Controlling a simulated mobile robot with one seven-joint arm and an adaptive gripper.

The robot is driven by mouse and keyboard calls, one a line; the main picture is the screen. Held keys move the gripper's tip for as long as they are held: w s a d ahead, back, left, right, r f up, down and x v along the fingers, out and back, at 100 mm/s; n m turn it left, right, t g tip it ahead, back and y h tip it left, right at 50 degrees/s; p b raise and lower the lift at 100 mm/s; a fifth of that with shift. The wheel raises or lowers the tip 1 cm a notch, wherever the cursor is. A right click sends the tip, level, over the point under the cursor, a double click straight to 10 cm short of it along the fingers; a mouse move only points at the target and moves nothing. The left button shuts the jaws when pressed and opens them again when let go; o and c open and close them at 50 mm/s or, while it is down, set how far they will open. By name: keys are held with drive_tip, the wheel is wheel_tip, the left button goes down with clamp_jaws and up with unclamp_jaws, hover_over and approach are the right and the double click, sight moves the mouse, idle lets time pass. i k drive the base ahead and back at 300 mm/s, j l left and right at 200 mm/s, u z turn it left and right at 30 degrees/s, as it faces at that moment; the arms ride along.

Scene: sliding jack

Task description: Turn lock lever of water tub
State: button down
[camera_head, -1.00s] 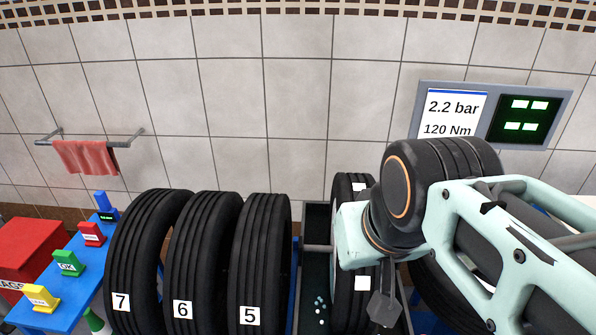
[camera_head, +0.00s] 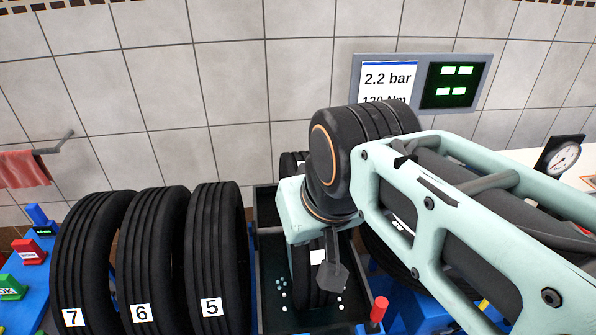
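The water tub (camera_head: 266,316) is a dark, open-topped box at the bottom centre. A tyre with a white label (camera_head: 317,257) stands upright in it, partly hidden by my arm. A red handle on a grey stem (camera_head: 378,309), seemingly the lock lever, stands up at the tub's right front side. My arm reaches in from the right above the tub. A dark grey piece at its end, seemingly part of my gripper (camera_head: 332,276), hangs over the tyre, left of and above the red handle in the picture. The fingertips cannot be made out, and no contact with the handle shows.
Tyres labelled 7 (camera_head: 85,260), 6 (camera_head: 150,260) and 5 (camera_head: 215,250) stand close on the left. Another tyre is partly hidden under my arm at right. A display (camera_head: 420,83) hangs on the tiled wall. A dial gauge (camera_head: 562,158) stands at right.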

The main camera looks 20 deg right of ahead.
sight(381, 304)
drive_tip(key=z, duration=1)
drive_tip(key=k+z, duration=0.15)
drive_tip(key=k+l+u, duration=0.3)
drive_tip(key=k, duration=0.2)
drive_tip(key=i, duration=0.3)
